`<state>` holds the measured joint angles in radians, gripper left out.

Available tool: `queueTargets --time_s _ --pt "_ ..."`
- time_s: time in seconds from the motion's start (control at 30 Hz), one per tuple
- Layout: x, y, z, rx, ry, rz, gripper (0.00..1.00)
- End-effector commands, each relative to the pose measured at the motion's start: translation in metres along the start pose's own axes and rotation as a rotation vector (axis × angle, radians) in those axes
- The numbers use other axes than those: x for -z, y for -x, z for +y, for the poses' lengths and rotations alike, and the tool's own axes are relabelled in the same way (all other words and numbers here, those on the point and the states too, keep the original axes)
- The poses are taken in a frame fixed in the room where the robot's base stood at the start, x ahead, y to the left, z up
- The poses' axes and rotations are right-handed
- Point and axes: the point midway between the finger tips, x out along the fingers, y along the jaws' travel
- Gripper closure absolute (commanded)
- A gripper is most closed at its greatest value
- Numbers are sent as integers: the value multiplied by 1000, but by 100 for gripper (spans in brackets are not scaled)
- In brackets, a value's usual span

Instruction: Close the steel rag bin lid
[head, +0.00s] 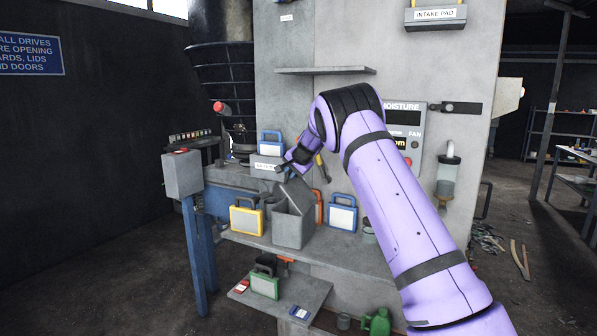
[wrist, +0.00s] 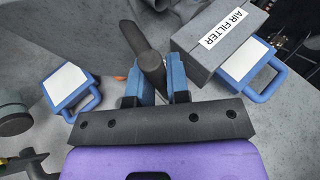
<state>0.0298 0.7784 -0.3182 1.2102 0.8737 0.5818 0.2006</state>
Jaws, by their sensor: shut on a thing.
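The steel rag bin (head: 290,230) is a plain grey box on the upper shelf, left of my arm in the head view. Its grey lid (head: 298,192) is raised and tilted above the box, so the bin stands open. My gripper (head: 281,168) is at the lid's upper end. In the wrist view my gripper (wrist: 153,88) has its two blue fingers close on either side of a dark grey rounded bar (wrist: 151,66), which looks like the lid's handle. Its lower end is hidden between the fingers.
The AIR FILTER box (wrist: 215,40) is close on the right in the wrist view, by a blue case (wrist: 248,62). Another blue case (head: 342,213) and a yellow case (head: 246,216) flank the bin. A small ledge (head: 325,70) juts out above my gripper.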

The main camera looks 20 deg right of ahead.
Motion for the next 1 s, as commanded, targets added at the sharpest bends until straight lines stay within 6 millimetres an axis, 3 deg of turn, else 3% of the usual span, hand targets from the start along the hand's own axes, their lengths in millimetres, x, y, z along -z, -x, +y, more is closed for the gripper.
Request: queueTargets --time_s 0.43,0.7,1.0 --pt "-22 -53 -15 -336 143 1 100" --pt "-32 -76 -14 -328 136 -2 100" --pt "-38 -89 -12 -328 136 -3 100"
